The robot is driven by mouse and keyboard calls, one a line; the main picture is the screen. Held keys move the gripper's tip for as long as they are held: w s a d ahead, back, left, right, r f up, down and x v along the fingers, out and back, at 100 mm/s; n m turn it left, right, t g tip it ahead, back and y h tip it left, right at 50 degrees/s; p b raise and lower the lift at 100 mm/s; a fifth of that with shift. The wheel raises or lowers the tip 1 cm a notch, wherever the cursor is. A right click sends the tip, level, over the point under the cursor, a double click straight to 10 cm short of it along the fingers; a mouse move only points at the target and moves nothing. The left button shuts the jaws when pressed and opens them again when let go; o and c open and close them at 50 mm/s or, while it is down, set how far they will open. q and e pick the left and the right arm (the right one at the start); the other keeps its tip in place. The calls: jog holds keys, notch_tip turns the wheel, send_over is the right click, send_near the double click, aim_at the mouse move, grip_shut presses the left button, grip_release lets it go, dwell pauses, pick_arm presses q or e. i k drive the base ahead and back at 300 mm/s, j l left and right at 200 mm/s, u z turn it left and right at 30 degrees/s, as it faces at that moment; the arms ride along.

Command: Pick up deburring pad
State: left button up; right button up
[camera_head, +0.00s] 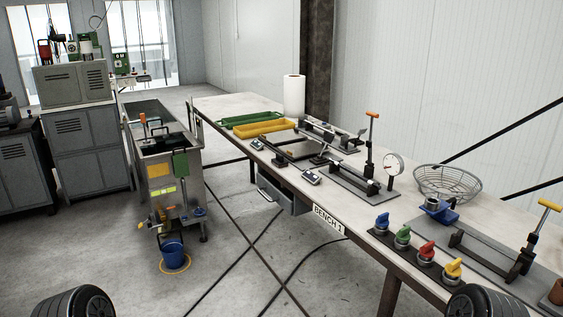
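I cannot pick out the deburring pad with certainty. A small reddish-brown piece (557,292) lies at the right edge of the picture on the near end of the bench (222,104), partly cut off; I cannot tell if it is the pad. Neither gripper is in view. Only dark ribbed rounded parts of my own arms show at the bottom left and bottom right.
Bench 1 holds a green tray (250,118), a yellow tray (263,128), a paper roll (294,95), a dial-gauge fixture (365,180), a wire basket (448,182) and several coloured knobs (403,236).

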aim_at(279, 161)
jog(key=i+j+z, duration=0.1)
jog(key=z, duration=0.35)
jog(key=i+j+z, duration=0.1)
jog(key=z, duration=0.3)
jog(key=i+j+z, duration=0.1)
jog(key=z, duration=0.35)
jog(key=i+j+z, duration=0.35)
jog(key=j, duration=0.95)
jog(key=j+z, duration=0.4)
jog(key=j, duration=1.75)
